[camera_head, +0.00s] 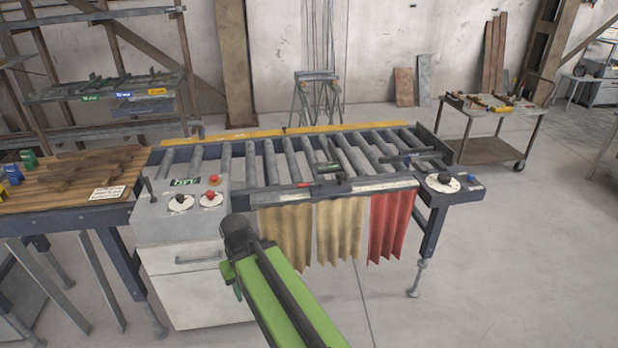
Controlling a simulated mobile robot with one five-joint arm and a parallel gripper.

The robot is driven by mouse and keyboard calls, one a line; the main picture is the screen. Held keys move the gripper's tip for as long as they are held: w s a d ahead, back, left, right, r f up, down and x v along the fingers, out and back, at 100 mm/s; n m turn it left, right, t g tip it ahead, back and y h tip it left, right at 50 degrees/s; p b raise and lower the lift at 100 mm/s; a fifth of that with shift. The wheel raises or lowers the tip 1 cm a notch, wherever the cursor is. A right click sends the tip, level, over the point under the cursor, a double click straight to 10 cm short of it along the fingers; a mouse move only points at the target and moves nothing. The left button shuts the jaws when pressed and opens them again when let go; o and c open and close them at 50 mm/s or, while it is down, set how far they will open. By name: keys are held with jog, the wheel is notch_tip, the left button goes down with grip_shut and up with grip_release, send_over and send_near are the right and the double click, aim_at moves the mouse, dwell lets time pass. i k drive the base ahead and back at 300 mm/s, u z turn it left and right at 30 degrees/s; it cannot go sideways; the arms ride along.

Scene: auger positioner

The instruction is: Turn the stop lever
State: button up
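A roller conveyor table (290,187) stands in front of me. No part is plainly marked as the stop lever. Candidates are a small upright dark lever (147,186) at the left of the grey control box, a dark knob on a white round plate (443,182) at the right end, and a dark green-labelled stop piece (329,168) over the rollers. My green arm (285,295) reaches in from the bottom. Its dark end (239,236) is in front of the control box's right side. I cannot make out separate fingers, or whether it touches anything.
The control box (190,230) carries a red button (214,180) and two dials. Tan and red curtains (390,225) hang from the conveyor's front. A wooden bench (80,180) adjoins at left; a tool cart (487,150) stands at back right. Floor at front right is clear.

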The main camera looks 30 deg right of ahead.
aim_at(318, 183)
jog(key=i, duration=0.9)
jog(key=u, duration=0.05)
